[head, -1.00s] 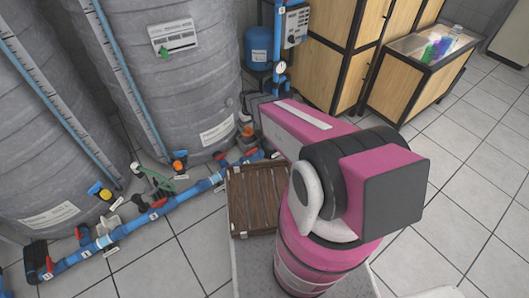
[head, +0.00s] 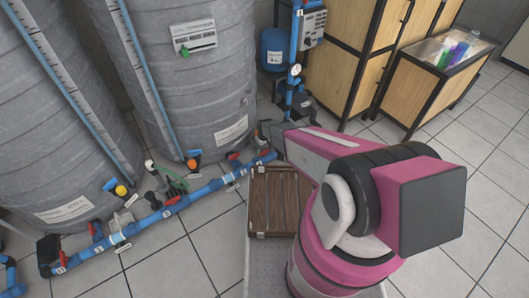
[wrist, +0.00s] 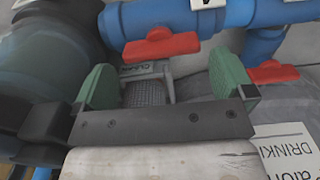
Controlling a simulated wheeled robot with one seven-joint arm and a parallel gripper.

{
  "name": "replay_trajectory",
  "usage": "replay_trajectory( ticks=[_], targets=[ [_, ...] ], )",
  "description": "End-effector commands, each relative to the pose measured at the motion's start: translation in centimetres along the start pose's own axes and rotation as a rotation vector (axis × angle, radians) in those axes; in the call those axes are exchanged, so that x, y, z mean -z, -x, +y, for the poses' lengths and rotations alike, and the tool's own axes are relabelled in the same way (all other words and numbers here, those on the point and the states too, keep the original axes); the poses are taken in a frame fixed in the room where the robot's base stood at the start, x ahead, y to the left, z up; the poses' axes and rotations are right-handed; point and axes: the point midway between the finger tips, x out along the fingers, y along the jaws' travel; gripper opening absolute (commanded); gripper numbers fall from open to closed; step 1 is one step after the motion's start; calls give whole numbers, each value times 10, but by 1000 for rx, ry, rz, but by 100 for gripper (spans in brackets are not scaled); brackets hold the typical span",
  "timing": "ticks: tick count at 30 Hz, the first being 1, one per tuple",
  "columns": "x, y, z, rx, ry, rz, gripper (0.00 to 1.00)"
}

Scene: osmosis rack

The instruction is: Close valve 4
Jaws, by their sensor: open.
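In the wrist view a red valve handle (wrist: 160,47) on a blue pipe lies just beyond and between my gripper's (wrist: 161,62) two green fingers. The fingers are open and apart, with nothing held between them. A second red handle (wrist: 272,72) shows to the right, outside the fingers. I cannot read which handle is valve 4. In the head view, my gripper is hidden at the far end of my pink arm, near the right end of the blue pipe (head: 205,190). Red handles (head: 170,201) sit along this pipe.
Grey tanks (head: 185,95) stand behind the pipe. A brown slatted crate (head: 276,205) lies near my arm. A blue tank (head: 272,50) and wooden cabinets (head: 345,60) stand behind. Tiled floor is open at right and front left.

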Motion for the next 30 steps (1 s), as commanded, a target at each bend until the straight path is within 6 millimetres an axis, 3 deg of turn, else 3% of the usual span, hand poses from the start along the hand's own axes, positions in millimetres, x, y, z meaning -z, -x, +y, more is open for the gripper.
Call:
replay_trajectory(
  ticks=[1,6,16,17,18,20,30],
  targets=[
    [1,-12,1,0,0,-1,100],
    [1,-33,0,0,0,-1,100],
    [0,-38,0,0,0,0,100],
    [0,-38,0,0,0,0,97],
    [0,-38,0,0,0,0,84],
    [0,-38,0,0,0,0,67],
    [0,-38,0,0,-30,0,68]
  ],
)
